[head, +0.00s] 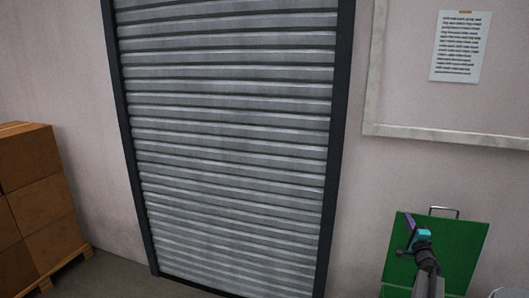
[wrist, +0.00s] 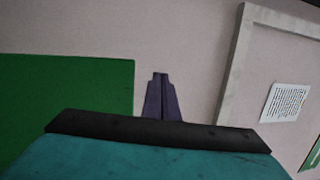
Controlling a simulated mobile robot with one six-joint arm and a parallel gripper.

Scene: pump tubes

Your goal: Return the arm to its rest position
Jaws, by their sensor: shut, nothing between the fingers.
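My gripper (head: 411,222) shows at the lower right of the head view, with purple fingers and a teal body on a dark arm. It is in front of a green panel in that view. In the wrist view my gripper (wrist: 160,78) shows its two purple fingers together, pointing away from the camera. The fingers are shut and hold nothing. A pale wall lies beyond the fingertips. Most of my arm is outside the head view.
The green panel (head: 462,248) has a metal handle on top. A grey roller shutter (head: 230,130) in a dark frame fills the middle. Stacked brown boxes (head: 38,190) stand on a pallet at the left. A pale frame (head: 440,133) surrounds a paper sheet (head: 460,46) on the wall.

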